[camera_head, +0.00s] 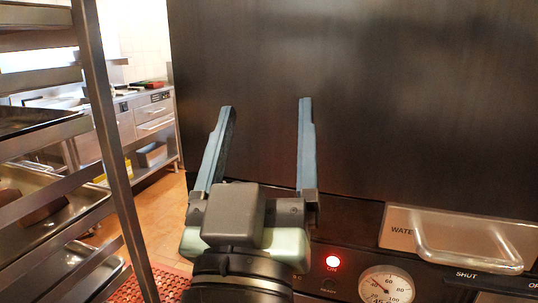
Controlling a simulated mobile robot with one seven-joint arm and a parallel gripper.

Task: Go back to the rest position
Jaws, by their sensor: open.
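My gripper (265,104) is in the middle of the view, pointing up and away from me. Its two long blue-grey fingers are spread wide apart, with nothing between them. Behind the fingers is the dark front panel (400,90) of a large appliance. I cannot tell whether the fingertips touch it. Part of my arm shows below the gripper at the bottom edge.
A metal rack (112,150) with trays stands close on the left. At the right are a clear handle (465,245), a round dial gauge (387,287) and a lit red light (332,262). A steel kitchen counter (125,120) and open tiled floor lie beyond.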

